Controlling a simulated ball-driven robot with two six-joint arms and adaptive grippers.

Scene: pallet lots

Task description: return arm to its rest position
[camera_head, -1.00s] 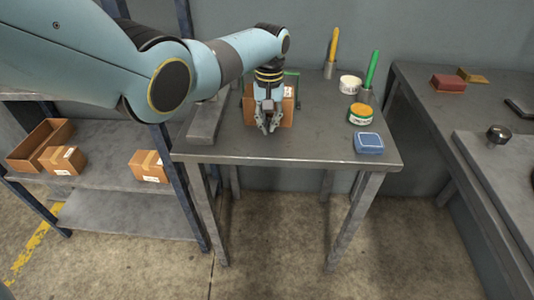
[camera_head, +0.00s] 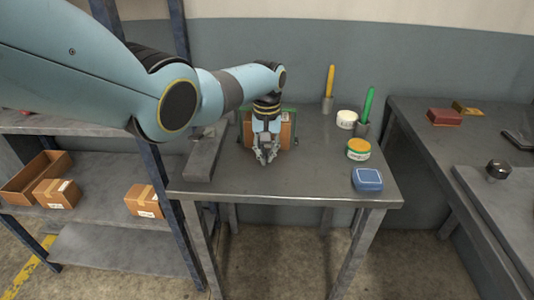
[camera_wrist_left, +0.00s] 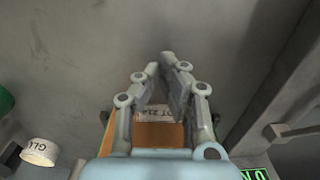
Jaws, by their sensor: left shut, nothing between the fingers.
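My left arm (camera_head: 225,88) reaches in from the left over the grey table (camera_head: 300,185). My left gripper (camera_head: 266,160) points down over the table, shut and empty, in front of a brown cardboard box (camera_head: 286,131) with a white label. The gripper (camera_wrist_left: 160,70) hides part of this box (camera_wrist_left: 160,133) in the left wrist view, where the fingertips are close together with bare grey behind them. I cannot tell the gap between gripper and box. My right gripper is not in view.
On the table stand a blue box (camera_head: 367,180), a green-and-orange tub (camera_head: 358,149), a white tub (camera_head: 346,119), and holders with a green stick (camera_head: 369,103) and a yellow stick (camera_head: 330,82). Cartons (camera_head: 143,201) lie on the left shelf (camera_head: 105,185). Another table (camera_head: 425,140) stands right.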

